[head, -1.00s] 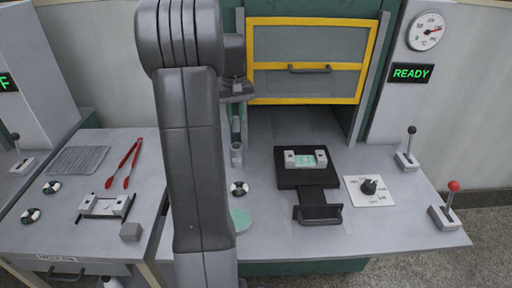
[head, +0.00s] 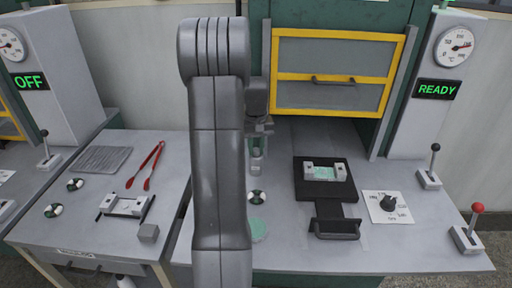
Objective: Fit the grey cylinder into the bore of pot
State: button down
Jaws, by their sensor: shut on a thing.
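My gripper (head: 261,130) is in the head view just right of my arm, which hides part of it. It is shut and pointing down, held over the back of the right bench. The grey cylinder seems to be in its jaws, but it is too small and hidden to make out clearly. A small light grey upright part (head: 256,158), seemingly the pot, stands just below the jaws. I cannot tell whether the cylinder is inside its bore or only above it.
A white-and-black disc (head: 257,197) and a pale green disc (head: 258,230) lie in front. The yellow-framed door (head: 338,72) stands behind. Tongs (head: 150,165) lie on the left bench.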

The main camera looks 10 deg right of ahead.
aim_at(256, 149)
jog(key=c, duration=1.2)
grip_release()
jog(key=shift+c, duration=0.2)
notch_tip(256, 149, up, 12)
notch_tip(256, 149, down, 12)
jog(key=shift+r, duration=1.85)
jog(key=shift+f, duration=0.1)
